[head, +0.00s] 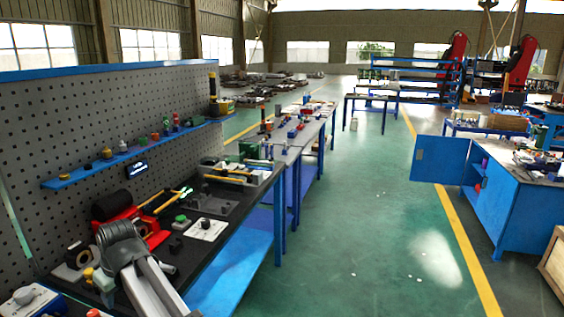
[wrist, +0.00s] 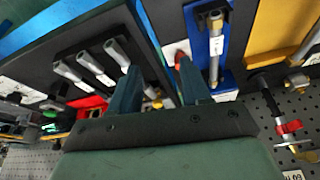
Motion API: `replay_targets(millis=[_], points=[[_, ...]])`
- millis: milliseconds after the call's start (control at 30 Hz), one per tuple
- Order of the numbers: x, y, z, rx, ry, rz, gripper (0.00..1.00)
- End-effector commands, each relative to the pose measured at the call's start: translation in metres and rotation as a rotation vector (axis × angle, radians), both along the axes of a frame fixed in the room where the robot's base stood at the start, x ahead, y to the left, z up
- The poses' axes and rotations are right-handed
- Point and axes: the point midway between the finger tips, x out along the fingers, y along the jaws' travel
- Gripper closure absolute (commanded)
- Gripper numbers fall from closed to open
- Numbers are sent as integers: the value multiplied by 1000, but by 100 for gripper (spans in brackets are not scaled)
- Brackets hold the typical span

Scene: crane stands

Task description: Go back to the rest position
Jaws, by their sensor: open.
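My gripper (wrist: 160,82) shows in the wrist view as two dark green fingers standing apart, with nothing seen between them. It is tilted toward a dark panel (wrist: 72,38) with several grey tubular tools and a blue holder (wrist: 230,75) with a metal tool bearing a white label. I cannot tell how far the fingers are from these. In the head view a grey link of my arm (head: 122,243) is over the near end of the dark workbench; I cannot make out the fingers there.
A grey pegboard (head: 100,107) with a narrow blue shelf (head: 95,172) stands behind the workbench (head: 240,207), which holds a red machine (head: 120,215) and small parts. The green floor (head: 370,230) to the right is open, up to a blue cabinet (head: 520,215).

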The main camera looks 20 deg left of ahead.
Motion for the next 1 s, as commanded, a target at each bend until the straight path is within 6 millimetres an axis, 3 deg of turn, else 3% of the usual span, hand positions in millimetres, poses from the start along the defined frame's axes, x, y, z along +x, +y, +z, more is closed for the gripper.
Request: replay_targets(millis=[33, 200, 500, 800, 1000], points=[[22, -20, -16, -11, 5, -44, 53], [84, -76, -59, -42, 20, -177, 53], [170, -191, -129, -90, 54, -408, 53], [224, -317, -193, -135, 92, -636, 53], [242, -404, -232, -164, 123, -787, 53]])
